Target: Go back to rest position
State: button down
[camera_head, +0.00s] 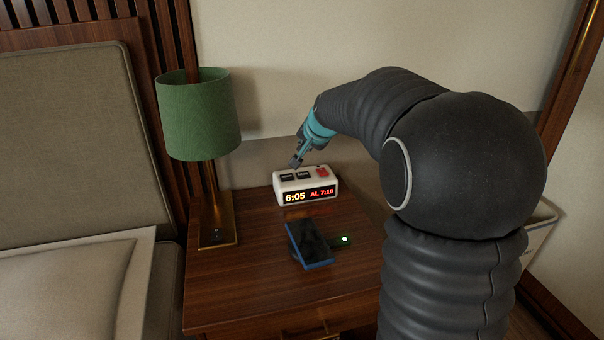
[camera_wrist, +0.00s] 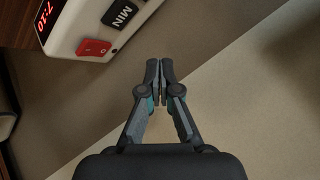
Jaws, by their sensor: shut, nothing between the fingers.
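My gripper (camera_head: 296,161) is shut with nothing between its fingers. In the head view its tips are close above the back edge of the white alarm clock (camera_head: 305,196); whether they touch it I cannot tell. In the wrist view my gripper (camera_wrist: 160,68) points up the picture, its fingertips together. The clock display reads 6:05 and AL 7:10.
The clock stands on a wooden nightstand (camera_head: 215,288). A green-shaded lamp (camera_head: 198,115) stands left of it. A bed (camera_head: 70,270) is at the left. The wall (camera_head: 290,50) is close behind.

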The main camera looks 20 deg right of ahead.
jog(key=s+f, duration=0.1)
jog(key=s+f+n+g, duration=0.1)
jog(key=s+f, duration=0.1)
jog(key=s+f+g, duration=0.1)
jog(key=f, duration=0.1)
jog(key=shift+s+a+f+n, duration=0.15)
jog(key=shift+s+a+n, duration=0.15)
jog(key=shift+a+n, duration=0.1)
jog(key=shift+n+g, duration=0.7)
jog(key=shift+g, duration=0.2)
jog(key=s, duration=0.2)
jog(key=s+f, duration=0.1)
jog(key=s, duration=0.3)
jog(key=shift+s+a+f, duration=0.2)
jog(key=shift+s+a, duration=0.1)
jog(key=shift+a, duration=0.05)
jog(key=s+n, duration=0.1)
jog(key=s, duration=0.6)
jog(key=s+a+n+g, duration=0.1)
jog(key=s, duration=0.7)
jog(key=s+a+n+h, duration=0.1)
jog(key=s, duration=0.6)
jog(key=shift+s+a+f+n+g, duration=0.1)
jog(key=shift+s+f+n+g, duration=0.2)
jog(key=shift+s+n, duration=0.1)
jog(key=s+a+r+t, duration=0.1)
jog(key=s+r, duration=0.1)
jog(key=s, duration=0.4)
jog(key=shift+r+n+t, duration=0.25)
jog(key=shift+n+t, duration=0.15)
